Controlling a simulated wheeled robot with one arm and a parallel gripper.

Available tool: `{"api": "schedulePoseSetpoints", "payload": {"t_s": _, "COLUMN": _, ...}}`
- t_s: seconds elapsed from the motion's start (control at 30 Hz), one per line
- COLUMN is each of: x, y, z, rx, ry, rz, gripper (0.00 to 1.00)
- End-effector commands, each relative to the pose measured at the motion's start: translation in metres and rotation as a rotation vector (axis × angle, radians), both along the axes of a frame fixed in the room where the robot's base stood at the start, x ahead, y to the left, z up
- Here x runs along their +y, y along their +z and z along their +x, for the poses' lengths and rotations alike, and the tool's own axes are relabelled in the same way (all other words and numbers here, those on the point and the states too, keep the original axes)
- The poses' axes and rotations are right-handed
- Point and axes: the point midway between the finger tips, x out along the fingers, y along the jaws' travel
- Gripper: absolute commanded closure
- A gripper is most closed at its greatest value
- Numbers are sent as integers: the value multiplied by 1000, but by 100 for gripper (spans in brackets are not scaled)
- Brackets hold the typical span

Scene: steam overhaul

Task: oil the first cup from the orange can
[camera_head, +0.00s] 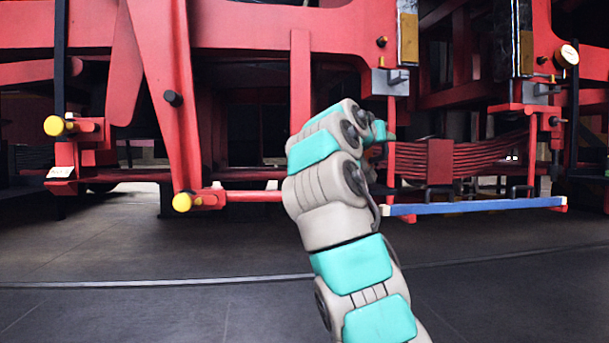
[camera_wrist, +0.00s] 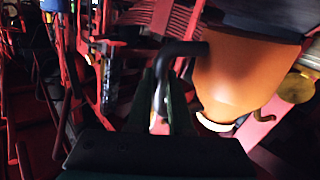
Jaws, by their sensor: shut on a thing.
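The orange can (camera_wrist: 238,75) fills the right of the wrist view, close to the camera. My gripper (camera_wrist: 163,85) is shut on the can's dark handle (camera_wrist: 182,50), between its two dark fingers. I cannot tell which fitting is the first cup. A small brass fitting (camera_head: 382,41) sits on the red frame above the wrist, and another (camera_head: 543,60) is farther right.
Red machinery (camera_head: 250,28) spans the back. A blue bar (camera_head: 475,207) runs low across the right. Round yellow ends (camera_head: 182,202) stick out at left. The grey floor (camera_head: 150,262) in front is clear.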

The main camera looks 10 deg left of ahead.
Motion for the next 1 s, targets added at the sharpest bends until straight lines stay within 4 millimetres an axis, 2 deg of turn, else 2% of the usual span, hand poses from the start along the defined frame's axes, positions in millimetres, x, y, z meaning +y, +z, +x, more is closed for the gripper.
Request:
{"api": "schedulePoseSetpoints", "payload": {"t_s": 0.53, "x": 0, "y": 2, "z": -1, "rx": 3, "ry": 0, "rz": -8, "gripper": 100}}
{"api": "schedulePoseSetpoints", "payload": {"t_s": 1.0, "x": -2, "y": 4, "z": -3, "rx": 134, "ry": -1, "rz": -161, "gripper": 100}}
